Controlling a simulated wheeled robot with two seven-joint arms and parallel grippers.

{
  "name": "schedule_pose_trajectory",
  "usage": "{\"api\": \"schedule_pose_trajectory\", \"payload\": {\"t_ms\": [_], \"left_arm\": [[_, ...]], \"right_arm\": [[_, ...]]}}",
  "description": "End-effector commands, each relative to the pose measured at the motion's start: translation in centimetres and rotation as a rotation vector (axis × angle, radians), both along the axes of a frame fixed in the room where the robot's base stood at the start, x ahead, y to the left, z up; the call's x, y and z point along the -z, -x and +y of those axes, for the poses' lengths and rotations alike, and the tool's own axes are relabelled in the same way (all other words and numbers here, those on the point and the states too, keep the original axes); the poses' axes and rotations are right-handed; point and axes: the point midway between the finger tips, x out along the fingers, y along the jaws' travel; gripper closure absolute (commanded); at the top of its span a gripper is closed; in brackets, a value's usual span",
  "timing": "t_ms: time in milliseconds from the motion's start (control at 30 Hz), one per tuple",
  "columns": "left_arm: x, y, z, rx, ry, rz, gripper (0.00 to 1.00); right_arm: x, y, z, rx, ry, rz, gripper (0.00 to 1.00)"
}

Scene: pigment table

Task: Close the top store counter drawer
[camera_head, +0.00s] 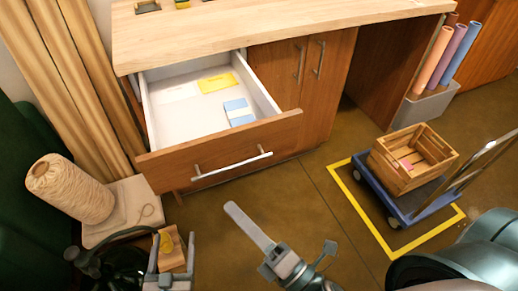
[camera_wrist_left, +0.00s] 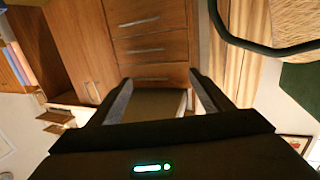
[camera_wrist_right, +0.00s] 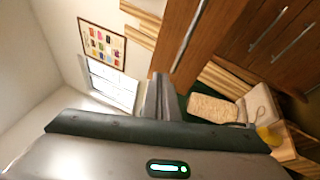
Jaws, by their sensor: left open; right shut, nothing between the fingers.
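The top drawer (camera_head: 220,153) of the wooden store counter (camera_head: 300,40) stands pulled out, its white inside showing. Its front has a long metal bar handle (camera_head: 232,165). Blue and yellow packets (camera_head: 217,82) lie inside. My right gripper (camera_head: 232,208) is shut and empty, below and in front of the drawer front, apart from it. In the right wrist view its closed fingers (camera_wrist_right: 160,98) show beside a wooden front with a handle (camera_wrist_right: 189,42). My left gripper (camera_head: 172,256) is open and empty at the lower left, apart from the drawer. The left wrist view shows closed lower drawer fronts (camera_wrist_left: 148,50).
A cone of twine (camera_head: 70,190) stands on a pale board at the left. A small wooden box with a yellow thing (camera_head: 168,245) sits near my left gripper. At the right, a wooden crate (camera_head: 412,160) rests on a blue trolley (camera_head: 405,205) inside yellow floor tape. Bare floor lies between.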

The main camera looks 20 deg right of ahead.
Motion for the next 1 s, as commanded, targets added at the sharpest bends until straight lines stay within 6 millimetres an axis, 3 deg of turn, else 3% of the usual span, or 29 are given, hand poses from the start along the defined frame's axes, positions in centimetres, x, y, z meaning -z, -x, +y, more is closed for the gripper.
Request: {"api": "schedule_pose_trajectory", "payload": {"t_ms": [33, 267, 500, 700, 1000], "left_arm": [[0.9, 0.8, 0.4, -0.004, -0.020, 0.077, 0.27], [9.4, 6.6, 2.6, -0.022, -0.110, 0.416, 0.27], [15.6, 15.5, 5.3, -0.038, -0.188, 0.738, 0.27], [17.9, 20.3, 6.6, -0.046, -0.220, 0.880, 0.27], [18.5, 21.2, 6.9, -0.047, -0.226, 0.904, 0.27]], "right_arm": [[-1.2, 0.3, -0.4, 0.039, 0.104, 0.009, 1.00], [-1.1, 1.7, -3.2, 0.202, 0.627, 0.025, 1.00], [-2.4, 3.8, -7.1, 0.310, 1.135, 0.030, 1.00], [-3.1, 4.9, -9.0, 0.347, 1.364, 0.029, 1.00], [-3.0, 5.1, -9.3, 0.353, 1.407, 0.028, 1.00]]}}
